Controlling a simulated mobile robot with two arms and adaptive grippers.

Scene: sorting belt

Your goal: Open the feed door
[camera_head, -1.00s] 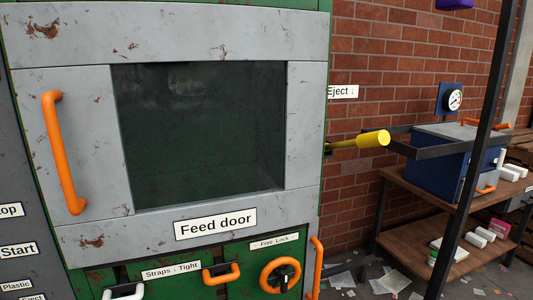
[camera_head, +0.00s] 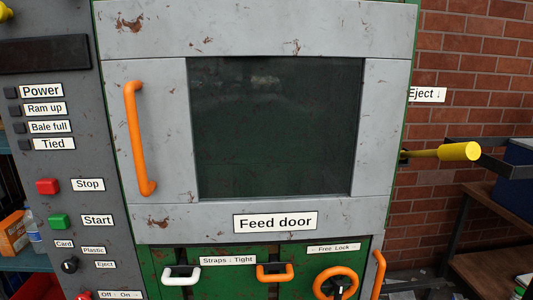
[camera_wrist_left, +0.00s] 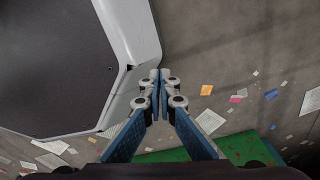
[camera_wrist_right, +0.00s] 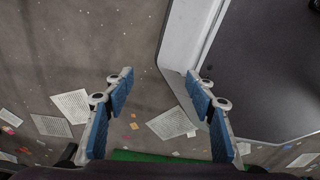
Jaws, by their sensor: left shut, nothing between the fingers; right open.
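The feed door (camera_head: 160,75) is a grey, rust-flecked panel with a dark window (camera_head: 275,125), closed flush in the green machine front. Its orange vertical handle (camera_head: 138,138) is on the door's left side. The label "Feed door" (camera_head: 275,222) is on the lower edge. My left gripper (camera_wrist_left: 160,75) shows only in the left wrist view; its fingers are together with nothing between them. My right gripper (camera_wrist_right: 157,78) shows only in the right wrist view; its fingers are apart and empty. Both point at the floor, away from the door.
A control panel (camera_head: 85,240) with red stop and green start buttons is left of the door. Below are strap handles (camera_head: 275,272) and an orange lock wheel (camera_head: 336,283). A yellow-tipped eject lever (camera_head: 458,151) sticks out at right. Papers litter the floor (camera_wrist_right: 70,105).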

